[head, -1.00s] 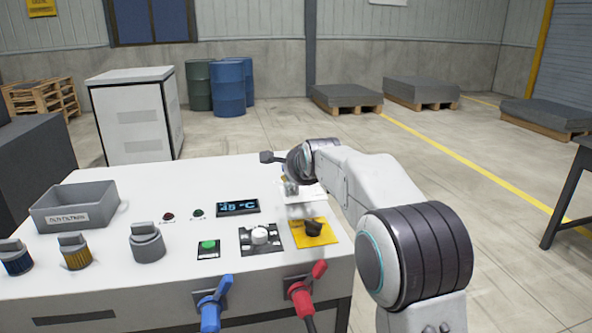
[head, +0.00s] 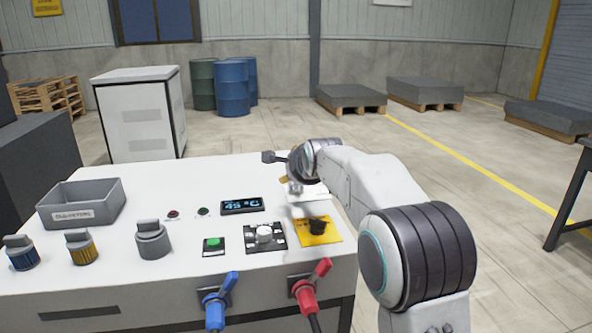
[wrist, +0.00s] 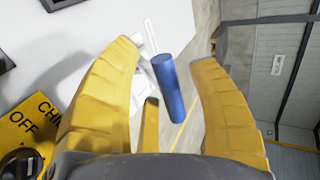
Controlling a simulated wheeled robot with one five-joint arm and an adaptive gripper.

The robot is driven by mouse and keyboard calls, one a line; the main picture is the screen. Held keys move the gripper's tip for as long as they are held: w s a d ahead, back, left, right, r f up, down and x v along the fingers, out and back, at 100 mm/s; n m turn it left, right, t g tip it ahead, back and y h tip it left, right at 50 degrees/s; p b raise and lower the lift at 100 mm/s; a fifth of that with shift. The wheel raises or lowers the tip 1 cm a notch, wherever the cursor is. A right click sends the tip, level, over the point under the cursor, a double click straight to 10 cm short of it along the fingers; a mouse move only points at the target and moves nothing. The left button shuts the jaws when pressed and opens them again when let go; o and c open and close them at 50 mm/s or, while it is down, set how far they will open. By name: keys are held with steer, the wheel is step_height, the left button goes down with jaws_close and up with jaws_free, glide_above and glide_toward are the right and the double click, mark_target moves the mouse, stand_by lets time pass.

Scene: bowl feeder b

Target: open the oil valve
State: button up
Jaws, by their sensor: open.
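My gripper (wrist: 165,56) is open, with its yellow fingers spread wide. In the head view my gripper is mostly hidden by my arm, above the far right part of the white bench (head: 120,190). In the wrist view a blue cylinder (wrist: 174,85) shows between the fingers, with a pale labelled strip at its upper end. I cannot tell whether it is the oil valve's handle or how far off it is; the fingers are not closed on it. A blue lever (head: 228,286) and a red lever (head: 319,272) stick out at the bench's front; no oil label is readable on them.
A yellow plate (head: 330,238) with a black knob is near my gripper; its OFF lettering shows in the wrist view (wrist: 22,128). A white knob (head: 264,234), green button (head: 213,244), temperature display (head: 241,206) and grey bin (head: 110,203) are on the bench.

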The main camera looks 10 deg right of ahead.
steer(key=shift+d, duration=0.1)
steer(key=v, duration=1.2)
steer(key=s+f+n+g+p, duration=0.2)
steer(key=s+n+p, duration=0.6)
steer(key=s, duration=0.9)
steer(key=s+f+n+g+p, duration=0.2)
steer(key=s+n+g+p, duration=0.4)
steer(key=s, duration=1.1)
steer(key=shift+s+d+f+n+g+p, duration=0.15)
steer(key=shift+s+d+n+g+p, duration=0.2)
steer(key=shift+n+p, duration=1.45)
